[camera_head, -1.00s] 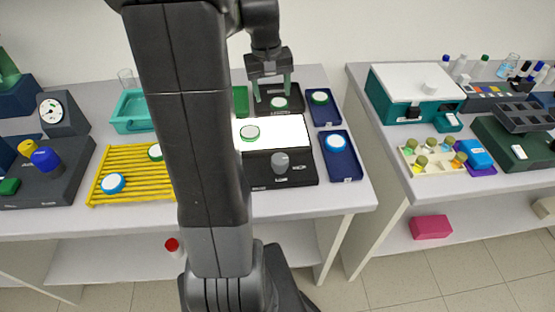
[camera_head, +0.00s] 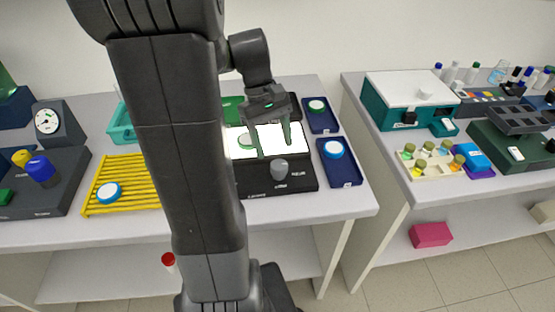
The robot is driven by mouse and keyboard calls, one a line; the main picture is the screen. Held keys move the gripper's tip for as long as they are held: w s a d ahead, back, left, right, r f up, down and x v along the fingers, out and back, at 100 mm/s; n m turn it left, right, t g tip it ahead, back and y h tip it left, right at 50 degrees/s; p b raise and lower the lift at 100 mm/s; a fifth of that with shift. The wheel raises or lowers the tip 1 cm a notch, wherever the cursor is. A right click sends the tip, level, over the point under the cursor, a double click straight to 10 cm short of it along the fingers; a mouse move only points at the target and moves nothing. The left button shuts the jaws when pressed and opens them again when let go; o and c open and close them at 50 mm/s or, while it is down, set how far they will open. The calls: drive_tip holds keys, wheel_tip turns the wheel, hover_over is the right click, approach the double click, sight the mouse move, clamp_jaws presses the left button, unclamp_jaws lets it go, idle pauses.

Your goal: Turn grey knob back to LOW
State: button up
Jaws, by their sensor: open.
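The grey knob (camera_head: 279,169) sits on the front of a black box (camera_head: 306,182) with a lit white top (camera_head: 296,137). Small labels beside the knob are too small to read, and I cannot tell its setting. My gripper (camera_head: 275,153) is open and points down over the lit top, just behind and above the knob. Its green fingers are apart with nothing between them.
Blue trays with discs (camera_head: 345,181) (camera_head: 317,129) stand right of the box. A yellow rack (camera_head: 130,165) with a blue-rimmed disc lies left. A gap separates this table from the right table, which holds a teal-and-white device (camera_head: 400,85). My arm hides part of the table.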

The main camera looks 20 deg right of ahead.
sight(279, 164)
drive_tip(key=x, duration=0.5)
drive_tip(key=shift+f, duration=0.15)
drive_tip(key=c, duration=1)
